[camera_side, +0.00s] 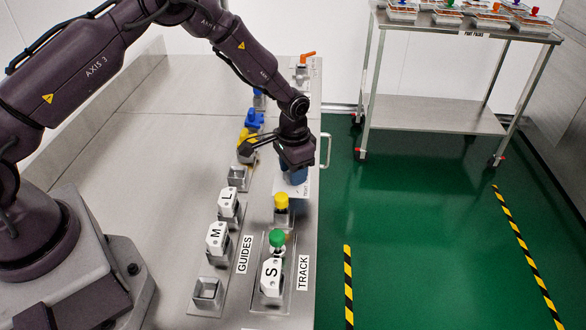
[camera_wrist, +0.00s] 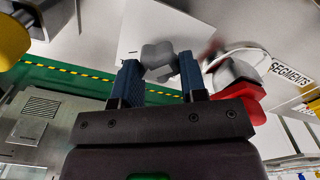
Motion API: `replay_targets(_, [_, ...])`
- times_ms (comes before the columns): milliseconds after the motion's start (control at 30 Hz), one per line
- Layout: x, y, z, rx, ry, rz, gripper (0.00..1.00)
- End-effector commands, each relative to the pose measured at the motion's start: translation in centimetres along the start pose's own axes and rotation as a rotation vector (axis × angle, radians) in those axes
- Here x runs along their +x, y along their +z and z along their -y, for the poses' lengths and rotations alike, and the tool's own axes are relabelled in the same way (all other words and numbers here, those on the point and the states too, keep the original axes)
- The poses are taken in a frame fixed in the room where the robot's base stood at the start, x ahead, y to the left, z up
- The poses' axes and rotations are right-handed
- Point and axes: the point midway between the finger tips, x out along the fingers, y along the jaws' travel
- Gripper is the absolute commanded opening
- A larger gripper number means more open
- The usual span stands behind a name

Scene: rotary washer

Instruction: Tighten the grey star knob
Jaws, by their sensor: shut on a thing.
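The grey star knob (camera_wrist: 158,58) shows in the wrist view between the blue fingertips of my gripper (camera_wrist: 160,72). The fingers are shut on it, one on each side. In the side view my gripper (camera_side: 294,174) points down over the right-hand row of the bench, and the knob is hidden behind the fingers and wrist there. How far the knob is screwed in cannot be told.
Toward the front are a yellow knob (camera_side: 281,201), a green knob (camera_side: 277,238) and white blocks marked L (camera_side: 228,202), M (camera_side: 216,238) and S (camera_side: 271,276). A blue knob (camera_side: 254,118) stands behind left. A red part (camera_wrist: 238,98) is close right in the wrist view.

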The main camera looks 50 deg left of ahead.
Motion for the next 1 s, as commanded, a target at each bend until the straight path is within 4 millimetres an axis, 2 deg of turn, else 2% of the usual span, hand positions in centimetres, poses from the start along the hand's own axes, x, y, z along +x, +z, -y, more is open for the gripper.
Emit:
replay_targets(200, [-0.1, 0.11, -0.07, 0.169, 0.002, 0.005, 0.15])
replay_targets(500, [-0.1, 0.13, -0.13, 0.319, 0.001, 0.006, 0.15])
replay_targets(1000, [-0.1, 0.15, -0.14, 0.371, 0.001, 0.006, 0.15])
